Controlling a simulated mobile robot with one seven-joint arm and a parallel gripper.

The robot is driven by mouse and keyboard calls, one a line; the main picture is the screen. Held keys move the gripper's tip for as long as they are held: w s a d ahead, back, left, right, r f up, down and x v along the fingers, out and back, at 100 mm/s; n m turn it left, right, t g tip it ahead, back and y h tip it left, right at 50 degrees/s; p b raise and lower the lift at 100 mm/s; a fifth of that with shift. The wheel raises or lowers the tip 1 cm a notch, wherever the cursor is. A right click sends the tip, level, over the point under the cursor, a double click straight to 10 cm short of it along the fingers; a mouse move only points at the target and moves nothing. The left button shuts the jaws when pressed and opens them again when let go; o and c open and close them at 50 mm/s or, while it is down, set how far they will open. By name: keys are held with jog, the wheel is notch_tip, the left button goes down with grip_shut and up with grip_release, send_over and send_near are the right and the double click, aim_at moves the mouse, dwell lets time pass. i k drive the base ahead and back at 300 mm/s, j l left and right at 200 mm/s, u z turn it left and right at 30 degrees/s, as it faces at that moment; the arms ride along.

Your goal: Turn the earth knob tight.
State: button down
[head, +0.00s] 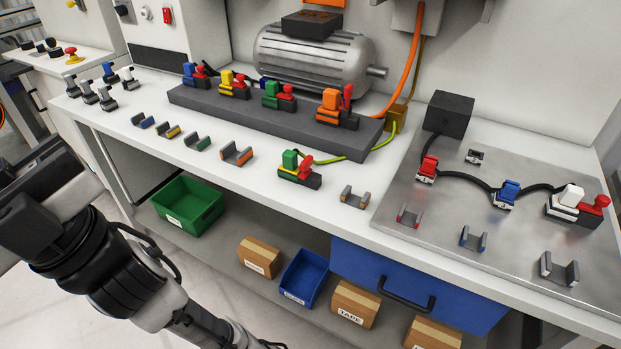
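A green block with a red knob (304,169) stands on a dark base near the front of the white bench. A yellow-green cable (345,156) runs from it, past the grey rail, to a brown-yellow fitting (396,117) below the wall box. I take this to be the earth connection, but no label on it is readable. Whether its knob is tight cannot be told. My arm fills the lower left, well apart from the knob. Its dark end parts (40,222) reach the left edge, and no clear pair of fingertips shows.
A grey rail (270,118) holds blue, yellow, green and orange connectors before a motor (312,58). Empty clips (236,154) line the bench front. A metal plate (400,200) at right bears wired connectors. Bins, boxes and a blue drawer (420,285) are below.

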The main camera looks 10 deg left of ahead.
aim_at(305, 166)
jog(key=i+j, duration=0.15)
jog(key=j, duration=0.15)
jog(key=i+j, duration=0.1)
jog(key=j, duration=0.25)
jog(key=i+j, duration=0.15)
jog(key=j, duration=0.15)
jog(key=i+j, duration=0.15)
jog(key=j, duration=0.2)
jog(key=i+j, duration=0.1)
jog(key=j, duration=0.2)
jog(key=z, duration=0.05)
